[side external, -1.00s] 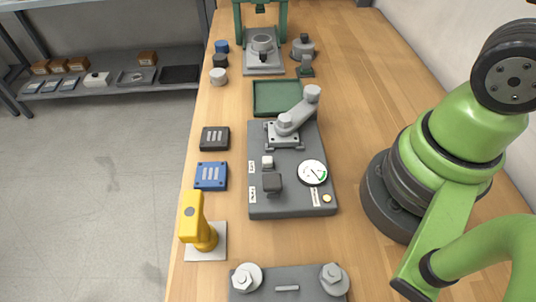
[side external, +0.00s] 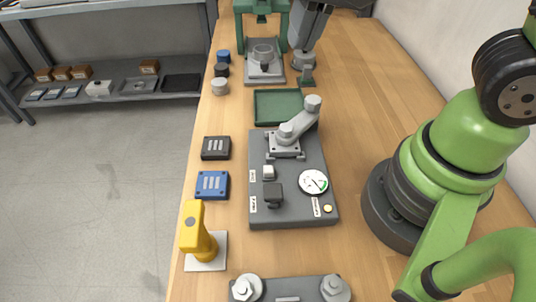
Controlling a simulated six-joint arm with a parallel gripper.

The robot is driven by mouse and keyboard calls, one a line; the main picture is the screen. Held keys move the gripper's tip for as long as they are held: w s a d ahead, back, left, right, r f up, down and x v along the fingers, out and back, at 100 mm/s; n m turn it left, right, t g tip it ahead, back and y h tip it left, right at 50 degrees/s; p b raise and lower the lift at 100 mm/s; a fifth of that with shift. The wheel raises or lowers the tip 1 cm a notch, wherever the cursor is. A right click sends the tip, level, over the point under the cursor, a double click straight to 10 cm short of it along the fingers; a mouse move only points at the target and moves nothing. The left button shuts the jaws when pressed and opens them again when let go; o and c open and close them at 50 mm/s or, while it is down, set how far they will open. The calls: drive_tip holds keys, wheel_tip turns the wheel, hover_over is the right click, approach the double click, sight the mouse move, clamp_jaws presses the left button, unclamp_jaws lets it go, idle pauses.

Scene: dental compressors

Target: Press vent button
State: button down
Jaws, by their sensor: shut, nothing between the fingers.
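A dark grey panel (side external: 290,215) lies in the middle of the bench. On it are a small pale button (side external: 268,172), a dark square button or knob (side external: 273,193), a round white gauge (side external: 313,182) and a small cream round button (side external: 327,208). White labels sit beside them, too small to read, so I cannot tell which is the vent button. A grey lever (side external: 298,122) stands at the panel's back.
A green tray (side external: 278,106) lies behind the panel. Black (side external: 216,148) and blue (side external: 212,185) blocks and a yellow handle (side external: 194,228) line the left edge. The bench right of the panel's back is clear.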

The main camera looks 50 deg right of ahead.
drive_tip(key=m+g+h, duration=0.1)
drive_tip(key=m+g, duration=0.1)
hover_over(268, 168)
wheel_tip(268, 168, down, 7)
drive_tip(key=shift+r, duration=0.25)
wheel_tip(268, 168, down, 12)
drive_tip(key=shift+f, duration=1.05)
